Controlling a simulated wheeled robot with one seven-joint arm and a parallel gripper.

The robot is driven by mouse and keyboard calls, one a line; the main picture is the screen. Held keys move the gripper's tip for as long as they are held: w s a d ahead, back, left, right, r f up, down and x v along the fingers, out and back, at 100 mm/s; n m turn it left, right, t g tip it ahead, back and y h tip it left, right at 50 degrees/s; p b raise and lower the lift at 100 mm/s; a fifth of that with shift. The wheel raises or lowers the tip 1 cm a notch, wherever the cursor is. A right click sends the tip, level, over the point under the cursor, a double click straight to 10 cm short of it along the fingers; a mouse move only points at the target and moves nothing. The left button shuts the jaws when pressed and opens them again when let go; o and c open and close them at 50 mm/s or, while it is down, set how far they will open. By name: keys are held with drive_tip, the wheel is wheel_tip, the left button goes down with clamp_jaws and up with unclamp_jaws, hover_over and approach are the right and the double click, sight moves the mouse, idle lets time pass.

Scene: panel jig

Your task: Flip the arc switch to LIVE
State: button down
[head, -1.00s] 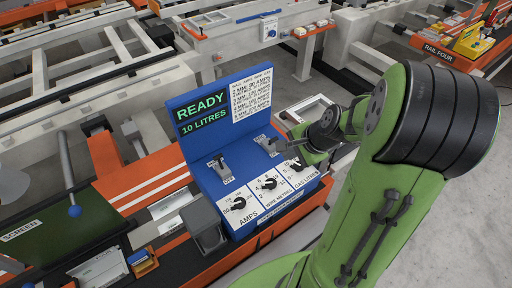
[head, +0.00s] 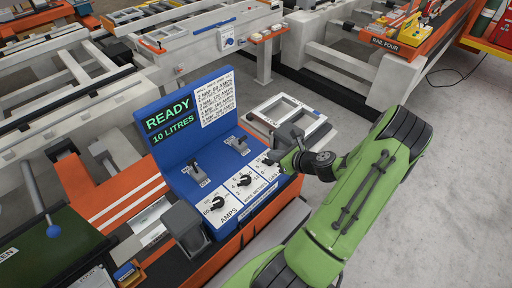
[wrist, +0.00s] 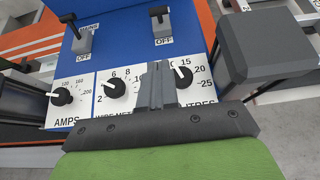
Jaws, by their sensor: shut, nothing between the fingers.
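The blue panel (head: 165,178) has two grey toggle switches with black-tipped levers, the left switch (head: 197,172) and the right switch (head: 238,145). They also show in the wrist view, left (wrist: 83,43) and right (wrist: 161,27), each with OFF printed below. Print above the left one looks like MAINS. I cannot read which is the arc switch or be sure of the lever settings. My gripper (wrist: 157,82) is shut and empty, in front of the switches and beside the gas litres dial (wrist: 182,77). In the head view, my gripper (head: 268,160) is at the panel's right end.
The amps dial (wrist: 62,96) and wire metres dial (wrist: 115,88) sit left of my gripper. The screen (head: 170,119) reads READY, 10 LITRES. A dark grey box (head: 183,222) stands at the panel's left front; another grey block (wrist: 265,50) is right in the wrist view. Open floor lies right.

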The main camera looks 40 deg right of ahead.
drive_tip(key=x, duration=0.9)
drive_tip(key=shift+f, duration=0.1)
drive_tip(key=w, duration=0.2)
drive_tip(key=w+r+p, duration=0.1)
drive_tip(key=shift+w, duration=0.65)
drive_tip(key=shift+w+r+g+p, duration=0.15)
drive_tip(key=shift+r+g+p, duration=0.15)
drive_tip(key=shift+p, duration=0.2)
